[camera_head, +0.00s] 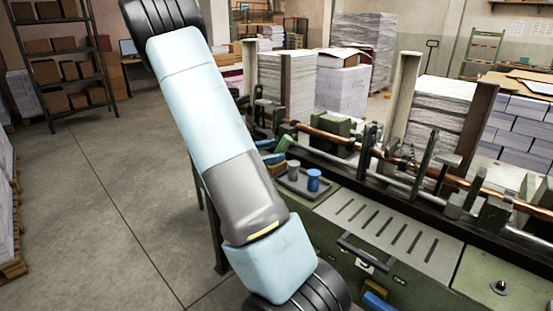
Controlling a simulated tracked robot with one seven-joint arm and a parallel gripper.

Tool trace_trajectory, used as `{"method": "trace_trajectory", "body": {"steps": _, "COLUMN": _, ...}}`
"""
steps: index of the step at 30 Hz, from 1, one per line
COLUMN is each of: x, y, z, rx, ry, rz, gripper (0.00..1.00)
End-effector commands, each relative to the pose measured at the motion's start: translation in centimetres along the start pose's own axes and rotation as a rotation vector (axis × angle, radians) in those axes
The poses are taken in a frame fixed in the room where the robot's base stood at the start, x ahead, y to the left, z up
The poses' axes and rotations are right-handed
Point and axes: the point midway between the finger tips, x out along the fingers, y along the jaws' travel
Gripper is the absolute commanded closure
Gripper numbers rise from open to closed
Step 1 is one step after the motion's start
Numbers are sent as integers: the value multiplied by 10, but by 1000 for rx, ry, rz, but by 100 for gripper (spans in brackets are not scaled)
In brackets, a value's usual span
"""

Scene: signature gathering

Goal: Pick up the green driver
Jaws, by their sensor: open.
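I cannot clearly make out the green driver. A small green piece (284,143) lies at the left end of the green machine, beside blue pieces (271,158), but it is too small to tell what it is. My light blue and grey arm crosses the picture from the top to the bottom middle and hides part of the machine's left end. My gripper is not in view.
A dark tray (303,192) on the green machine (320,232) holds a grey cup (293,170) and a blue cup (313,180). Rods and clamps run along the machine's back. Paper stacks (436,110) stand behind. The floor (110,215) on the left is clear.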

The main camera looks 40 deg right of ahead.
Motion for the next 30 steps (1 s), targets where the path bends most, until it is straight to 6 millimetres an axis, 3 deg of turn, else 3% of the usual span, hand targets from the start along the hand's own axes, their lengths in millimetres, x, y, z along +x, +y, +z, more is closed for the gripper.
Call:
{"method": "trace_trajectory", "body": {"steps": 6, "x": 29, "y": 1, "z": 1, "rx": 0, "ry": -1, "rz": -3, "gripper": 34}}
{"method": "trace_trajectory", "body": {"steps": 14, "x": 32, "y": 1, "z": 1, "rx": 0, "ry": 0, "rz": -1, "gripper": 34}}
{"method": "trace_trajectory", "body": {"steps": 30, "x": 32, "y": 1, "z": 1, "rx": 0, "ry": 0, "rz": -2, "gripper": 85}}
